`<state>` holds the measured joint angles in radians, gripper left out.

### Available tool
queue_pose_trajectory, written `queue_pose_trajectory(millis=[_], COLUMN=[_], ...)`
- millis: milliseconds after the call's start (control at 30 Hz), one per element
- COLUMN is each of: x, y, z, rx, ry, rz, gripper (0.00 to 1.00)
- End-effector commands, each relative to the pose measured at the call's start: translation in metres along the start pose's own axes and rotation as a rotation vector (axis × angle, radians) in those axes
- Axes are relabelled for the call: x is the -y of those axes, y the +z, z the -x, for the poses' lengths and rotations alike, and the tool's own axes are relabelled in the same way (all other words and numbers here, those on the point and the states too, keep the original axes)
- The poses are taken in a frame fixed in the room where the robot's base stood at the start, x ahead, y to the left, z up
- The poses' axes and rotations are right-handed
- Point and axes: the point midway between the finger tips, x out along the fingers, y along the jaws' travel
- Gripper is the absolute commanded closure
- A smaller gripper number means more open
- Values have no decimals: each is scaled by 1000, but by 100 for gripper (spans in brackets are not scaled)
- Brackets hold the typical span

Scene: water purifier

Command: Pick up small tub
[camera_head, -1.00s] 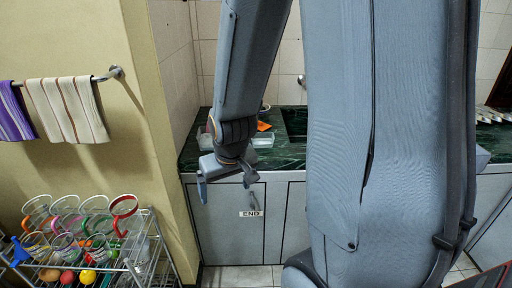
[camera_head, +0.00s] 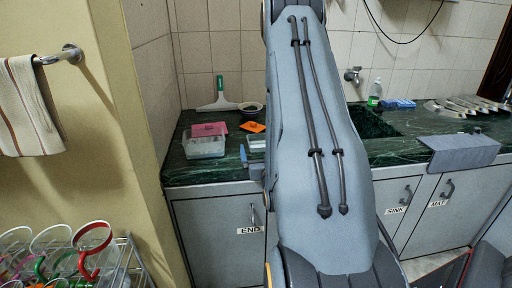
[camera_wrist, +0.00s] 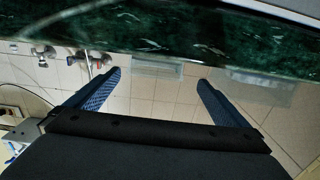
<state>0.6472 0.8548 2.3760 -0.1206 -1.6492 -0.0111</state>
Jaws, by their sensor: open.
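A small clear tub (camera_head: 256,144) stands on the dark green counter, partly hidden behind my arm. A larger clear tub (camera_head: 205,148) with a pink lid on it (camera_head: 209,129) stands to its left. In the wrist view my gripper (camera_wrist: 160,77) is open, with its two blue fingers apart and nothing held between them. A faint, see-through tub shape (camera_wrist: 157,66) shows between the fingertips, beyond them; a wider one (camera_wrist: 256,84) is to the right. In the head view my gripper is mostly hidden by my arm, with one blue finger showing beside the small tub.
A bowl (camera_head: 250,107), an orange item (camera_head: 252,127) and a squeegee (camera_head: 219,98) lie behind the tubs by the tiled wall. The sink (camera_head: 372,122) is right of my arm, with a soap bottle (camera_head: 375,92) behind.

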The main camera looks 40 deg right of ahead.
Motion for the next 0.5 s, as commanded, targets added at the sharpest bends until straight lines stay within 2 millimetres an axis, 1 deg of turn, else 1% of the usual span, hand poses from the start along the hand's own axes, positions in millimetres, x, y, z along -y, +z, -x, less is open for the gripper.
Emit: queue_pose_trajectory(millis=[100, 367, 500], x=[-4, -7, -9], y=[-2, -2, -4], z=[-8, -34, -54], rx=[-14, -11, -12], ry=[6, 8, 7], rz=[0, -1, -1], gripper=[0, 0, 0])
